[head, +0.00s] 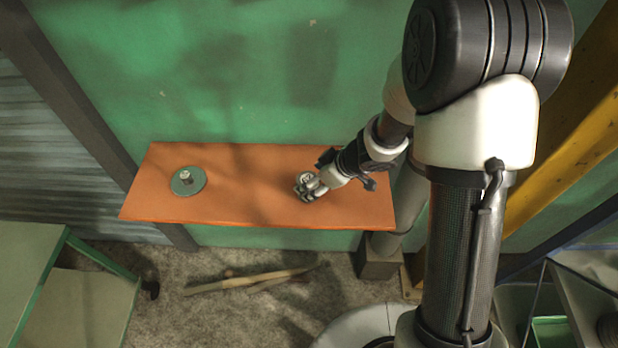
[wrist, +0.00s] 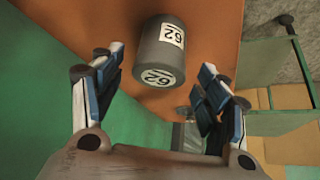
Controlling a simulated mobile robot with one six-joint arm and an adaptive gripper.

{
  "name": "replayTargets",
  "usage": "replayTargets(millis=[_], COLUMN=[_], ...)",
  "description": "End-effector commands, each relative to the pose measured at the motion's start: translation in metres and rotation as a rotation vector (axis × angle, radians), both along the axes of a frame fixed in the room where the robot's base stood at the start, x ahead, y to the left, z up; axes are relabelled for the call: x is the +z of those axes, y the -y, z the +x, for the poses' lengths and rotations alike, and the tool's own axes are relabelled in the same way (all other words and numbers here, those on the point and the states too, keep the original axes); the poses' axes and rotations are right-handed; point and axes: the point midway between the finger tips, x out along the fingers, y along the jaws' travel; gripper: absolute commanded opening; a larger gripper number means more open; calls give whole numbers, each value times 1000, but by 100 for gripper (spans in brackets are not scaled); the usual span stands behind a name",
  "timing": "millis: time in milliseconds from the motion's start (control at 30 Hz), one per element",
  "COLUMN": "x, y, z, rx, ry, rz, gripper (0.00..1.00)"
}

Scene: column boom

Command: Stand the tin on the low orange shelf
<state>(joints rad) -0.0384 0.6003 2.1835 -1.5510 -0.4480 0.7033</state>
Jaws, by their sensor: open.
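The tin (wrist: 150,47) is a grey cylinder with white labels reading 62 on its side and on one end. In the head view the tin (head: 304,177) shows as a small pale round top at the right part of the orange shelf (head: 240,205). It looks upright on the shelf (wrist: 205,25), but its base contact is hidden. My gripper (head: 308,190) is open beside the tin. In the wrist view my gripper's fingers (wrist: 162,70) are spread on either side of the tin, with visible gaps, and do not hold it.
A grey-green disc (head: 188,182) with a small object on it sits on the shelf's left part. The green wall (head: 240,80) runs behind the shelf. A green-edged table (head: 28,265) stands lower left. Wooden sticks (head: 250,280) lie on the floor. The shelf's middle is clear.

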Motion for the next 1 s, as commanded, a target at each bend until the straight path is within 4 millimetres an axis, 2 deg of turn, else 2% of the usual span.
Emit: replayTargets(millis=[33, 233, 400, 600, 667, 733, 833, 900, 1000], x=[17, 50, 65, 68, 71, 83, 120, 158, 212], y=[6, 24, 33, 36, 38, 45, 70, 97, 139], z=[-4, -16, -22, -25, -22, -13, 8, 17, 9], rx=[-4, -2, -1, -1, -11, -48, -160, -282, -477], ry=[0, 1, 0, 0, 11, 48, 146, 219, 287], rz=[0, -1, 0, -1, -7, -33, -107, -175, -263], gripper=[68, 68, 68, 68, 68, 68, 68, 68, 68])
